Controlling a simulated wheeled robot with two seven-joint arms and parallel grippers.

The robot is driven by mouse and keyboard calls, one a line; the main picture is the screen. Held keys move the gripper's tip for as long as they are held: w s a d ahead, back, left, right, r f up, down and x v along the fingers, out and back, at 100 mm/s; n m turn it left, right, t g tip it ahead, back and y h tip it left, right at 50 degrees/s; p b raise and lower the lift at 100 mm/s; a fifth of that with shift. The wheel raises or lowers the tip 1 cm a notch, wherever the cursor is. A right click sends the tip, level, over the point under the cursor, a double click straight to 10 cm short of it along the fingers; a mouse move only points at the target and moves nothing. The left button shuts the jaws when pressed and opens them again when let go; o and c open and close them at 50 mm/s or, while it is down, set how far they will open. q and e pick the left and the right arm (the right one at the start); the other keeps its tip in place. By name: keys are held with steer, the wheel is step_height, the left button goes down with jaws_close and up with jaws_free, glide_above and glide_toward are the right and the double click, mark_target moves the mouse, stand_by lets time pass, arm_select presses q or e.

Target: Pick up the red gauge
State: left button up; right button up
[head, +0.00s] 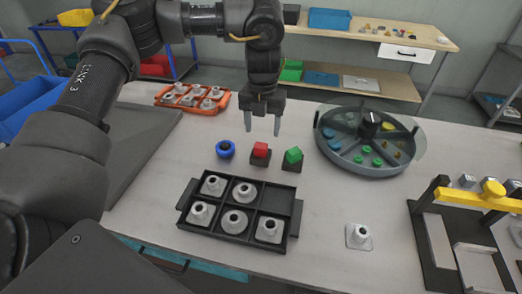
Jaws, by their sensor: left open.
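The red gauge (260,149) is a small red block on a dark square base (258,161). My right gripper is not in view.
A black tray (284,192) with several grey flanged parts lies in front. An orange tray (163,100) stands at the back left. A round divided tank (370,170) is at right. A single flanged part (358,236) and a yellow-handled fixture (440,185) occupy the front right.

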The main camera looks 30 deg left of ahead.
mark_target(260, 147)
arm_select(q)
step_height(260, 147, down, 3)
steer(key=shift+a+f, duration=0.1)
steer(key=shift+f, duration=0.1)
steer(key=shift+s+f+p, duration=0.1)
steer(key=shift+f+p, duration=0.25)
steer(key=shift+p, duration=0.05)
steer(key=f, duration=0.2)
steer(key=f+p, duration=0.1)
steer(key=shift+a+f, duration=0.25)
steer(key=shift+f, duration=0.5)
steer(key=c, duration=1.1)
steer(key=shift+r, duration=0.1)
